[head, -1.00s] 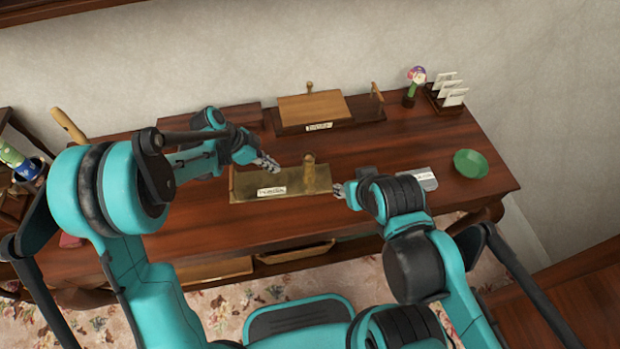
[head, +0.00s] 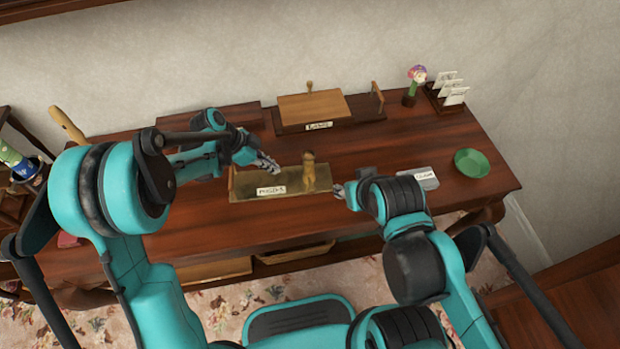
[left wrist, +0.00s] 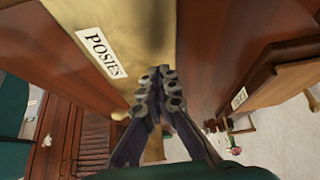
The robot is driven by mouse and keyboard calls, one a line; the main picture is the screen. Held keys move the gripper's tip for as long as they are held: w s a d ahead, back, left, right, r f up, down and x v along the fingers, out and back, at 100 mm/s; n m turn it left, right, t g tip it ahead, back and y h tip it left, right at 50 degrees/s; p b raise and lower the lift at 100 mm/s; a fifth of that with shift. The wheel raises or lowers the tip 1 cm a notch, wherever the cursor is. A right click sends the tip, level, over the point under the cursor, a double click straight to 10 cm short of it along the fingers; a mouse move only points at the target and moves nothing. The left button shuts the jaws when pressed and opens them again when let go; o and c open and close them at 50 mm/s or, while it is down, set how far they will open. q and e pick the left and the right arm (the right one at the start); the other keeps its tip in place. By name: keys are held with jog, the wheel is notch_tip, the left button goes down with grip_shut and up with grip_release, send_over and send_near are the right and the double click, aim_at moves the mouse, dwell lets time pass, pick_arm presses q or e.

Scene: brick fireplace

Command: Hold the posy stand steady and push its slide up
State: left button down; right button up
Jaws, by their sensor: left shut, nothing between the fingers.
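The posy stand (head: 290,185) is a brass-coloured plate with a small "POSIES" label, in the middle of the desk. A brass-coloured upright piece (head: 308,172) stands toward its right end; I cannot tell for sure that this is the slide. My left gripper (head: 272,167) is shut and empty over the back edge of the stand, left of the upright. In the left wrist view its fingertips (left wrist: 160,75) are together beside the plate (left wrist: 130,40); contact is unclear. My right gripper (head: 340,190) is just right of the stand, too small to read its jaws.
A wooden stand (head: 365,112) with a raised board is behind. A flower figure (head: 411,88) and a card rack (head: 435,98) stand at the back right. A green bowl (head: 471,163) and a grey labelled item (head: 422,180) lie at the right. The desk between them is mostly clear.

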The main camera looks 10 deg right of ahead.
jog(key=shift+f+b, duration=0.5)
dwell(0.8)
jog(key=shift+c, duration=0.3)
dwell(0.6)
jog(key=shift+c, duration=0.8)
jog(key=m+g+y, duration=0.1)
jog(key=g+y, duration=0.1)
jog(key=g, duration=0.5)
send_over(310, 181)
jog(key=d, duration=0.3)
jog(key=f, duration=0.4)
jog(key=a+f, duration=0.1)
jog(key=f, duration=0.2)
jog(key=a+f, duration=0.1)
jog(key=f, duration=0.3)
jog(key=shift+a+f, duration=0.25)
jog(key=shift+f, duration=0.05)
